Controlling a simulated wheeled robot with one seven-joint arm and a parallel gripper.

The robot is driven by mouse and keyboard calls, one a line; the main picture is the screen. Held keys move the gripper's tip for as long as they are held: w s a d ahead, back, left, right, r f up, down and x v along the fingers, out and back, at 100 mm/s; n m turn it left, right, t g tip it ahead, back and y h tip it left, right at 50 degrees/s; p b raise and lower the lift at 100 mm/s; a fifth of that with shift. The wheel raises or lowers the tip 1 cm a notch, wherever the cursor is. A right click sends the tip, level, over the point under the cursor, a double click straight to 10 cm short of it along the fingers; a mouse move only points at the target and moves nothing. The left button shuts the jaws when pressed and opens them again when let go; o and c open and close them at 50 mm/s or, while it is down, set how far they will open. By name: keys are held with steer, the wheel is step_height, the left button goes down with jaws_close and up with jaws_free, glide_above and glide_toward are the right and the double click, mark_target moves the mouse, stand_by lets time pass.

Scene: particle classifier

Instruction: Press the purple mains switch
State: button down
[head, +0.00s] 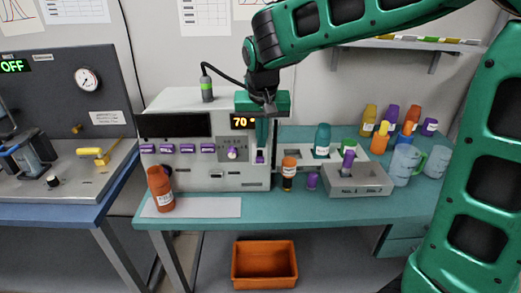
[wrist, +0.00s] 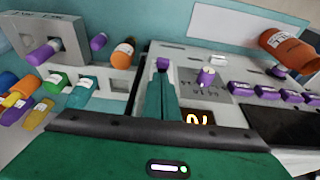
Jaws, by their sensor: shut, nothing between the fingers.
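A light grey machine (head: 225,181) stands on the teal bench with a lit display (head: 241,122) reading 70. A small lone purple switch (head: 260,159) sits at the lower right of its front. I take it for the mains switch, though no label is readable; it also shows in the wrist view (wrist: 162,63). My gripper (head: 262,145) points down in front of the machine, fingers together and empty. Its fingertips (wrist: 160,78) appear just above the switch; I cannot tell whether they touch it.
A purple-marked dial (head: 232,154) and a row of purple buttons (head: 187,148) are left of the switch. An orange bottle (head: 160,190) stands at front left. Bottles and a grey holder block (head: 357,181) are to the right. An orange bin (head: 264,265) is below.

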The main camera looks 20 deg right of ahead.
steer(key=v, duration=0.9)
steer(key=shift+r, duration=0.2)
steer(key=s+d+f+m+g, duration=0.1)
steer(key=s+d+f, duration=0.2)
steer(key=s+d, duration=0.45)
steer(key=s+d+f+m+g, duration=0.1)
steer(key=s+d+f, duration=0.25)
steer(key=d, duration=0.65)
steer(key=s+d+f, duration=0.3)
steer(key=s+f, duration=0.1)
steer(key=s, duration=0.5)
steer(key=s+d+f+m+g+y, duration=0.1)
steer(key=s+d+f, duration=0.2)
steer(key=s, duration=0.6)
steer(key=shift+s+d+f+m, duration=0.2)
steer(key=shift+f+m, duration=0.1)
steer(key=shift+f, duration=0.2)
